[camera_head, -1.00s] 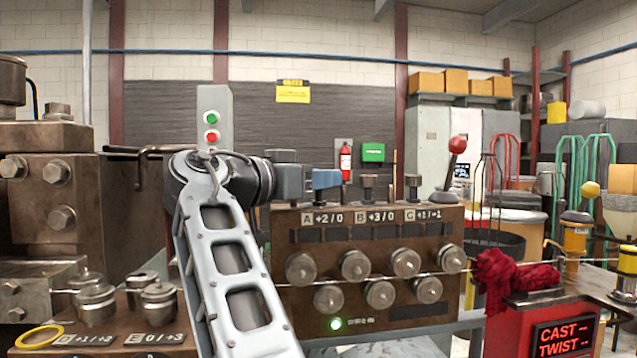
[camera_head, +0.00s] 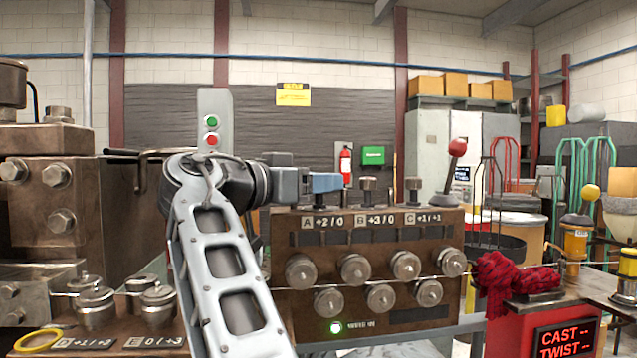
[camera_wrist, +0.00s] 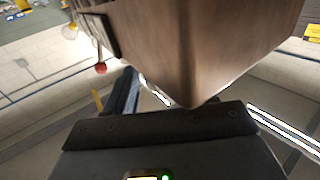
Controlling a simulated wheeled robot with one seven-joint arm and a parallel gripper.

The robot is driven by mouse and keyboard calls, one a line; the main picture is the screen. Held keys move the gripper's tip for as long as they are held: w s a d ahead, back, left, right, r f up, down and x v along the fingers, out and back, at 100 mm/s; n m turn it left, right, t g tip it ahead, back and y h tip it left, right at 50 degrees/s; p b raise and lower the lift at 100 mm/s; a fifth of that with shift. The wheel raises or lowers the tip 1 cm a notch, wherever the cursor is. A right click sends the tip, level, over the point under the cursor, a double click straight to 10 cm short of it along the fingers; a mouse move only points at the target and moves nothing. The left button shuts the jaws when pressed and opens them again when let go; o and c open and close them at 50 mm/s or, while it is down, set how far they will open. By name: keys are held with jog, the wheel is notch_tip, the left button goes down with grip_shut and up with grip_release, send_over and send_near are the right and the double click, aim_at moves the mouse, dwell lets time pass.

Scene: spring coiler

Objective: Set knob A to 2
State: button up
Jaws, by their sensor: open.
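The brown coiler panel (camera_head: 440,240) stands in the middle of the head view, with plates lettered A, B and C along its upper front. The plate for A (camera_head: 322,222) reads +2/0. Knobs B (camera_head: 367,188) and C (camera_head: 413,188) stand on the panel's top edge. My gripper (camera_head: 326,182), with blue fingers, is over the top edge above plate A. It is open. Knob A itself is hidden behind or between the fingers, so its setting and any contact cannot be told. In the wrist view a large brown block fills the upper middle, and no knob can be made out.
Several round rollers (camera_head: 355,268) with a wire line the panel front. A tall button post (camera_head: 214,115) stands behind my arm. Brown machinery (camera_head: 55,200) fills the left.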

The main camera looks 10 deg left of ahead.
jog(key=v, duration=0.7)
jog(key=shift+b, duration=0.3)
jog(key=shift+a, duration=0.1)
